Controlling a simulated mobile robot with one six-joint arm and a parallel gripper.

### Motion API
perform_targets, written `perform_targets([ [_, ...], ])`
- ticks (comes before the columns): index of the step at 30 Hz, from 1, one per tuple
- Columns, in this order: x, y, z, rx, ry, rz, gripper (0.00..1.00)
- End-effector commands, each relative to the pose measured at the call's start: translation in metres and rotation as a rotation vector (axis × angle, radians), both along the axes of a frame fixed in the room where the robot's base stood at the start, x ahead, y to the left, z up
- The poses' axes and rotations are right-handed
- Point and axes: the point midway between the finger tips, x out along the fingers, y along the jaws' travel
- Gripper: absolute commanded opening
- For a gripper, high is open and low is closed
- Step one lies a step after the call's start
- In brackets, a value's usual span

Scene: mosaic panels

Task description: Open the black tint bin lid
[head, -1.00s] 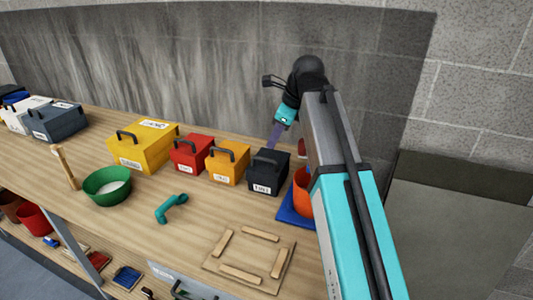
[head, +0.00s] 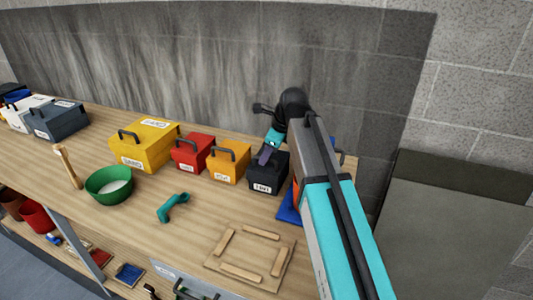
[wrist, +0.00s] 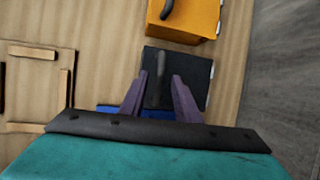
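The black tint bin (head: 272,182) stands at the right end of a row of small bins, with a white label on its front. Its lid looks shut. In the wrist view the bin (wrist: 194,70) lies beneath my gripper, and its dark handle (wrist: 160,62) shows in line with the gap between the fingers. My gripper (wrist: 158,80) has two purple fingers spread apart with nothing between them that I can see held. In the head view my gripper (head: 265,158) is over the bin's top and hides the handle.
A yellow-orange bin (head: 228,174) and a red bin (head: 187,167) stand close to the left. A blue tray (head: 288,210) is just right of the black bin. A wooden frame (head: 213,266) lies in front. The grey wall is close behind.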

Motion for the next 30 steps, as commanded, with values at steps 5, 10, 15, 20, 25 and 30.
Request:
perform_targets([
  [5, 0.0008, 0.0006, -0.0027, 0.0, 0.0, 0.0, 0.3],
  [10, 0.0009, 0.0002, -0.0027, 0.0, 0.0, 0.0, 0.3],
  [15, 0.0009, -0.0001, -0.0026, -0.001, 0.001, -0.001, 0.06],
  [20, 0.001, -0.0004, -0.0025, -0.001, 0.001, -0.001, 0.0],
  [25, 0.0011, -0.0005, -0.0023, 0.0, 0.001, -0.002, 0.0],
  [30, 0.0024, 0.0007, -0.0002, 0.004, 0.009, 0.0, 0.0],
])
